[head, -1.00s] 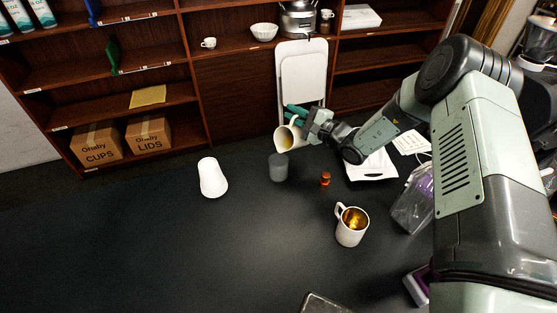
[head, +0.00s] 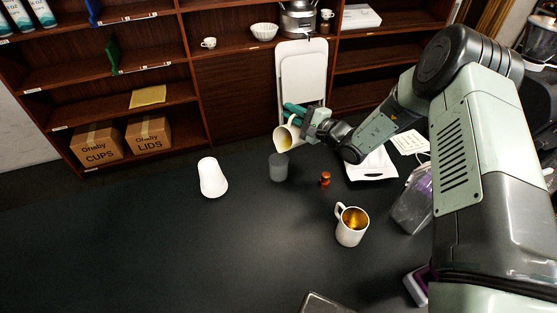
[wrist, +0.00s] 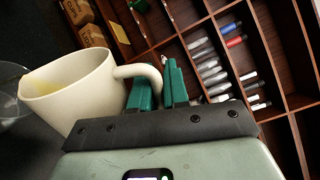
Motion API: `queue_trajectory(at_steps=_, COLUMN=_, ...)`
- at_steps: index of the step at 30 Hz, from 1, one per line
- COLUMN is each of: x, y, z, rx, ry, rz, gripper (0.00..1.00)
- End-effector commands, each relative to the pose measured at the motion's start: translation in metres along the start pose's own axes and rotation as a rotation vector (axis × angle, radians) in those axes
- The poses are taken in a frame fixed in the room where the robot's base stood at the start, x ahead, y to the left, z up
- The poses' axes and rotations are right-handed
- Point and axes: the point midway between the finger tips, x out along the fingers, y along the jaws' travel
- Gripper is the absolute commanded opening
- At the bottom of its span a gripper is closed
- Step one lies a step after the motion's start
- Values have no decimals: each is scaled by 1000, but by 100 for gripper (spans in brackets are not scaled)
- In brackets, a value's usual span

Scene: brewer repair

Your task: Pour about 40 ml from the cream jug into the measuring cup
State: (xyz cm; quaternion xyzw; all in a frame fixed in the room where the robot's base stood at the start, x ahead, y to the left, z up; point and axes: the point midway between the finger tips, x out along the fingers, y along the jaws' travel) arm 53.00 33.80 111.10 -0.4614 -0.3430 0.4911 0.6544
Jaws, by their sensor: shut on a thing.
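The cream jug (head: 287,137) is a cream-white vessel with a yellowish liquid inside, held in the air and tilted to the left. My gripper (head: 301,112) is shut on its handle; in the wrist view the green fingers (wrist: 157,88) close on the handle of the jug (wrist: 75,92). The measuring cup (head: 278,168) is a small grey see-through cup standing on the dark table just below the jug's lip. Its clear rim (wrist: 10,90) shows at the left edge of the wrist view. Its content and any stream cannot be made out.
A white mug with a golden inside (head: 351,228) stands front right of the cup. A small orange-brown object (head: 325,179) is right of the cup. A white tapered vessel (head: 212,178) stands to the left. The table's (head: 130,240) left part is clear.

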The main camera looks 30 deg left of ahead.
Motion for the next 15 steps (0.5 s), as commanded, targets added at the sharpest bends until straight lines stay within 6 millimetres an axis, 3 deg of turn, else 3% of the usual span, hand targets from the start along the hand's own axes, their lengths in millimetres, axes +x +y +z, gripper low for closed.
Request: queue_trajectory(at_steps=15, x=1, y=-4, z=-6, rx=-15, ry=0, rz=-1, gripper=0)
